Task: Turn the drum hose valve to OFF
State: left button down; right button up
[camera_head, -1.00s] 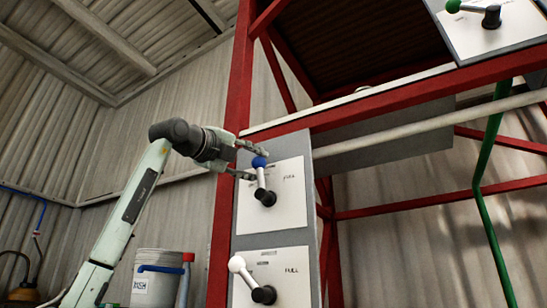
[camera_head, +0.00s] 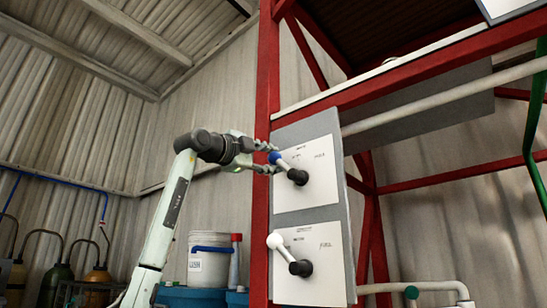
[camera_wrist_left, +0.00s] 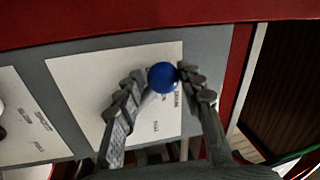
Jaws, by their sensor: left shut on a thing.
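My left gripper (camera_head: 267,157) is shut on the blue-knobbed lever (camera_head: 275,158) of the upper white panel (camera_head: 318,194). The lever slants from its black pivot up and to the left, toward the panel's left edge. In the left wrist view the blue knob (camera_wrist_left: 162,77) sits between the two fingertips (camera_wrist_left: 162,90). Printed words show on the panel, one looking like FULL at its upper right, but the rest is too small to read. I cannot tell from the labels which lever is the drum hose valve. My right gripper is not in view.
Below is a second panel (camera_head: 325,285) with a white-knobbed lever (camera_head: 277,242), slanting up-left. A red post (camera_head: 267,80) stands behind my gripper. A green pipe (camera_head: 534,130) runs at the right.

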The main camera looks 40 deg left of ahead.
pick_arm(q)
jog(key=shift+w+d+f+n, duration=0.1)
jog(key=shift+d+n, duration=0.2)
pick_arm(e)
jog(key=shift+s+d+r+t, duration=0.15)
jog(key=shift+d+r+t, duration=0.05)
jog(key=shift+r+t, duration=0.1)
pick_arm(q)
jog(key=shift+f, duration=0.1)
jog(key=c, duration=0.9)
grip_release()
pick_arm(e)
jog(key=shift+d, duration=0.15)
pick_arm(q)
jog(key=shift+a, duration=0.1)
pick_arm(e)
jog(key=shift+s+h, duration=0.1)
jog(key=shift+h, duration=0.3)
pick_arm(q)
jog(key=shift+s, duration=0.45)
jog(key=s, duration=0.3)
jog(key=s+f, duration=0.1)
jog(key=s, duration=0.3)
jog(key=s+f, duration=0.1)
jog(key=s, duration=0.3)
